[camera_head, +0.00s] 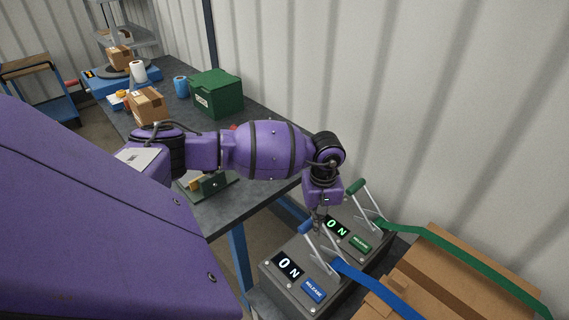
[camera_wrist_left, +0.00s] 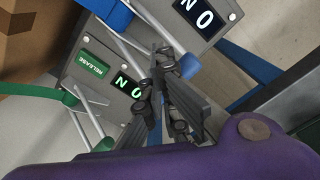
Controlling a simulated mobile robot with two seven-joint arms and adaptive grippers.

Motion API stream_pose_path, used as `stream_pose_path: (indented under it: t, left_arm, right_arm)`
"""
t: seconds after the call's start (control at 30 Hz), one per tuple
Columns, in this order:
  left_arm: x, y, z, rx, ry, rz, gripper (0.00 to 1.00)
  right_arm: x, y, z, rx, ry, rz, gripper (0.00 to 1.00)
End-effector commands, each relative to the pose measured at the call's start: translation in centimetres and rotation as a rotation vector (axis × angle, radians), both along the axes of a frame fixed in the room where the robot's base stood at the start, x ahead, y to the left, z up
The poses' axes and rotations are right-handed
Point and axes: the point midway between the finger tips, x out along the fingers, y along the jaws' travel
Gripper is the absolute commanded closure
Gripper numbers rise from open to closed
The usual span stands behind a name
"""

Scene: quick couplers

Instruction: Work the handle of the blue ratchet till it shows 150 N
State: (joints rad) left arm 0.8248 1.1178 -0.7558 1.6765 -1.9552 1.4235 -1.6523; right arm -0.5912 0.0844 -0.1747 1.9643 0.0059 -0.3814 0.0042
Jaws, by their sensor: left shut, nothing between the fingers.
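The blue ratchet (camera_head: 286,284) is a dark box with a blue release button (camera_head: 313,290), and its display (camera_head: 288,265) reads 0 N. Its lever stands up and ends in a blue grip (camera_head: 305,228). The blue grip also shows in the left wrist view (camera_wrist_left: 188,67), beside my fingertips. My left gripper (camera_head: 317,225) is shut and empty, pointing down just behind the blue grip. In the left wrist view its fingers (camera_wrist_left: 160,50) overlap part of the lever; whether they touch it I cannot tell. My right gripper is out of view.
The green ratchet stands right behind, its green grip (camera_head: 355,187) raised and its display (camera_head: 336,226) at 0 N. Blue (camera_head: 375,285) and green (camera_head: 450,245) straps run right over cardboard boxes (camera_head: 450,275). A workbench (camera_head: 225,205) carries a green crate (camera_head: 216,92) and boxes.

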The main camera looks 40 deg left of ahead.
Motion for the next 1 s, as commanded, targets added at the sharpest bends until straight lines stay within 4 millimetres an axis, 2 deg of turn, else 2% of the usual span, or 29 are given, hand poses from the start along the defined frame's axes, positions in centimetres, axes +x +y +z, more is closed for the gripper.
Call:
stream_pose_path:
  t: [0.17,0.73,1.0]
  left_arm:
    - [0.0,0.1,1.2,0.002,-0.002,-0.001,1.0]
    - [0.1,0.0,1.2,0.001,-0.002,0.0,1.0]
    - [0.1,1.3,-1.4,0.001,-0.001,0.002,1.0]
  right_arm:
    - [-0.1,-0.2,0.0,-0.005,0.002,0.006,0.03]
    - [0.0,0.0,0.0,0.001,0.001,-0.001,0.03]
    - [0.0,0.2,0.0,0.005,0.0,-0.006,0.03]
